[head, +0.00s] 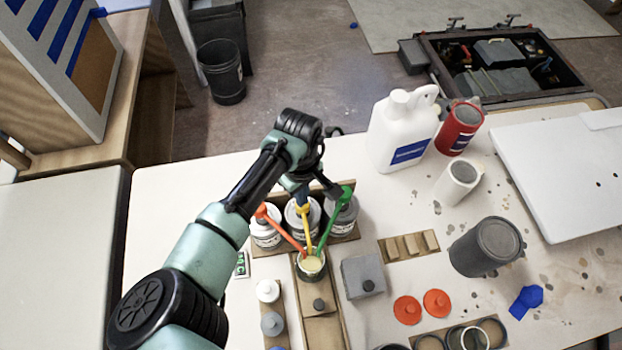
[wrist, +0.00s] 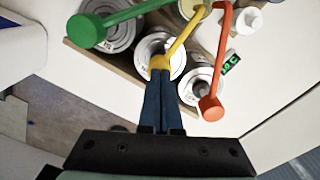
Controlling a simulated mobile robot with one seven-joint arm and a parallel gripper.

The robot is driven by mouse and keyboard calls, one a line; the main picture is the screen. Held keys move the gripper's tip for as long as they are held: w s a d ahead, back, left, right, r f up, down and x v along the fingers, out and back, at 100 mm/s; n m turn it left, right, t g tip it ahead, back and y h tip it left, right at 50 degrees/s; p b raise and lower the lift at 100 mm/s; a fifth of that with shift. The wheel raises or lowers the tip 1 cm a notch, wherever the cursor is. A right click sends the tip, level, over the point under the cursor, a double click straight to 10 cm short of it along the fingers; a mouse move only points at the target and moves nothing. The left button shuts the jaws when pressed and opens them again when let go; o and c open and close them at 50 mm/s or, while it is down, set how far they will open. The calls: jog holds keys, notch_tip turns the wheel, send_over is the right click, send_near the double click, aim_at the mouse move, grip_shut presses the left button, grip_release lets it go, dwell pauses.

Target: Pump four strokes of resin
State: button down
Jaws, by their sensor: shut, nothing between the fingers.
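Three pump containers stand in a wooden rack (head: 344,239) with orange (head: 262,211), yellow (head: 304,212) and green (head: 346,192) pump heads; I cannot read which holds resin. Their long spouts converge over a small cup (head: 311,266) with pale yellowish contents. My gripper (head: 301,193) is shut and empty, right at the yellow pump head. In the wrist view my blue fingertips (wrist: 160,75) meet the yellow head (wrist: 159,62), above the middle white container (wrist: 148,48). The green head (wrist: 86,31) and orange head (wrist: 211,108) are on either side. Whether my fingertips press it is unclear.
A small green-lit display (head: 241,264) stands left of the cup. A grey block (head: 362,277), red caps (head: 407,309) and a grey pot (head: 486,247) are to the right. A white jug (head: 402,130) and red can (head: 459,128) stand behind. Bare tabletop lies left of the rack.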

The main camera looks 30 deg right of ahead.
jog(key=shift+r+p, duration=1.9)
jog(key=shift+p, duration=0.1)
jog(key=shift+f, duration=0.15)
jog(key=shift+s+f+b, duration=0.1)
jog(key=shift+f+b, duration=1.2)
jog(key=shift+f, duration=0.7)
jog(key=shift+r, duration=0.15)
jog(key=shift+r+p, duration=2)
jog(key=shift+p, duration=0.35)
